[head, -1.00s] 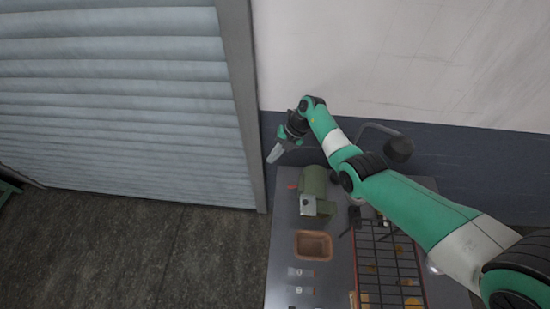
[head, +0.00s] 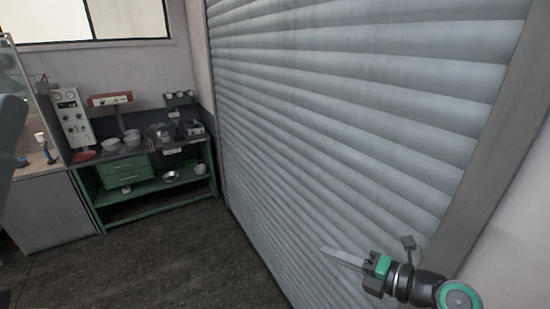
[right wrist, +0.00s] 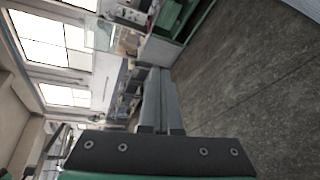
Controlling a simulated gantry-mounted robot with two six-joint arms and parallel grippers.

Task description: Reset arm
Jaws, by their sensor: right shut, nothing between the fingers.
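My right gripper (head: 343,258) is at the lower right of the head view, in front of the grey shutter, with its fingers pointing left. The fingers are shut and hold nothing. In the right wrist view the right gripper (right wrist: 158,88) shows its two fingers together, with open floor to their right and the room beyond. My left gripper is not in view.
A ribbed shutter door (head: 350,120) fills the middle and right of the head view. A green workbench (head: 150,185) with bowls and equipment stands at the far left. A grey cabinet (head: 50,215) is beside it. The dark floor (head: 170,265) between is clear.

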